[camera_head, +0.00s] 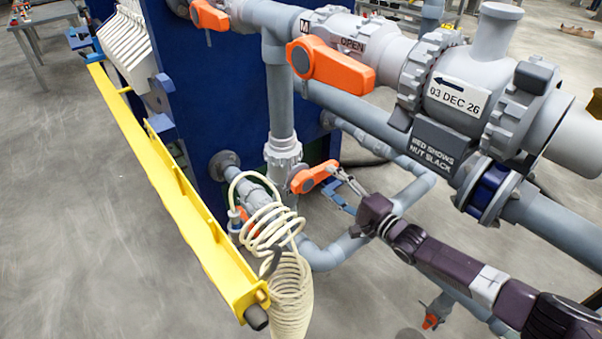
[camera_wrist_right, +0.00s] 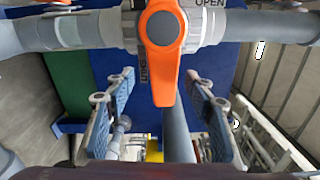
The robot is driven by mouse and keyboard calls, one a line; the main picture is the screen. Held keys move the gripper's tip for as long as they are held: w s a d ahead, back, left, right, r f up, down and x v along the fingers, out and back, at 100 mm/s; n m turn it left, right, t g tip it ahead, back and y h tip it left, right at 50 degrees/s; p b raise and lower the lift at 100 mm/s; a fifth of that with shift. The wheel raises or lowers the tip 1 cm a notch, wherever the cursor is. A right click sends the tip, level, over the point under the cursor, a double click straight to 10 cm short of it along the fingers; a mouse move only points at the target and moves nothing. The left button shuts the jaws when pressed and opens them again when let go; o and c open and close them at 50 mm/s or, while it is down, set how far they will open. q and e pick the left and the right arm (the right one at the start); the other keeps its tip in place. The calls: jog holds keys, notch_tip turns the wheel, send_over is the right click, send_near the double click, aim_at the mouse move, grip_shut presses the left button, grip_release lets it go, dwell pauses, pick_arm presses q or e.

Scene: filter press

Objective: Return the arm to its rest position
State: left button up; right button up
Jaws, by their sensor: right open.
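My right gripper (camera_head: 341,187) is open, with its arm coming in from the lower right. Its fingers are beside the free end of the lower orange valve handle (camera_head: 313,178). In the right wrist view, an orange handle (camera_wrist_right: 163,60) hangs down the middle, between the two spread fingers in the picture. Clear space shows on both sides of it, and I cannot tell how deep it sits between them. My left gripper is not in view.
A grey pipe (camera_head: 280,95) rises behind the gripper, with a larger orange handle (camera_head: 330,66) above. A coiled cream hose (camera_head: 270,225) hangs to the left, near a yellow rail (camera_head: 185,205). A large grey valve body (camera_head: 455,95) stands above my right arm. Open floor lies at far left.

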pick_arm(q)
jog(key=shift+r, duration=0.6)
pick_arm(e)
jog(key=shift+v, duration=1.05)
